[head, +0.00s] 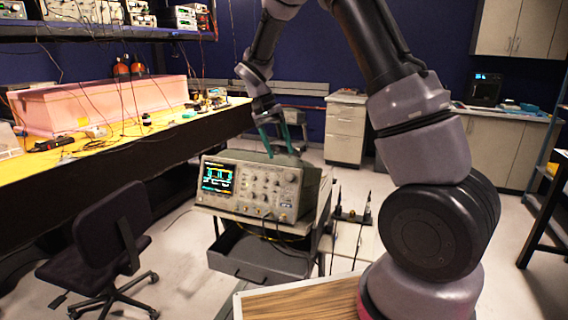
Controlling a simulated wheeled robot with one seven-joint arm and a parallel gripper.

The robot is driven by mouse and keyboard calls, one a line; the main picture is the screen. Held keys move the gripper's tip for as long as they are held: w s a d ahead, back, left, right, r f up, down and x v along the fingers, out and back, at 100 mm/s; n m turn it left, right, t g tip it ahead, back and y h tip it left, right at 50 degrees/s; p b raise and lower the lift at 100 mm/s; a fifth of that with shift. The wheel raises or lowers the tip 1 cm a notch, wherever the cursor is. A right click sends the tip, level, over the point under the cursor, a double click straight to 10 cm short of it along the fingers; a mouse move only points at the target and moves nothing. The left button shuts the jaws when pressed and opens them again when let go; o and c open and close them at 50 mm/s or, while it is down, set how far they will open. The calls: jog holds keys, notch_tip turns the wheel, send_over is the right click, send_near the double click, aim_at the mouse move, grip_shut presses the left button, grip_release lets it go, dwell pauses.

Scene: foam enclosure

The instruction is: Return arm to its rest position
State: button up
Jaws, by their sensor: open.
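My arm rises from the lower right of the head view, bends over at the top edge and hangs down near the middle. My gripper (282,153) points downward with its two teal fingers apart and nothing visible between them. In the picture the fingertips lie over the top of a grey oscilloscope (255,188) with a lit screen. I cannot tell whether they touch it or are behind or above it. The upper bend of my arm is cut off by the top of the frame.
The oscilloscope stands on a cart (262,258) with an open drawer. A long workbench (110,160) with a pink foam box (95,103) and cables runs along the left. An office chair (100,245) stands before it.

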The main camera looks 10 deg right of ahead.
jog(key=shift+v, duration=1.2)
jog(key=shift+r, duration=0.1)
jog(key=s+d+r+t+y, duration=0.2)
jog(key=s+d+r, duration=0.1)
jog(key=s+r, duration=0.35)
jog(key=s+d+r+t+y, duration=0.2)
jog(key=s+d+r, duration=0.25)
jog(key=r, duration=0.25)
jog(key=s+r+t, duration=0.2)
jog(key=s, duration=0.4)
jog(key=s+d+r+n+t+y, duration=0.1)
jog(key=s+t, duration=0.1)
jog(key=s, duration=0.5)
jog(key=shift+s+d+r+t, duration=0.3)
jog(key=shift+d+r+t, duration=0.05)
jog(key=shift+r+t, duration=0.05)
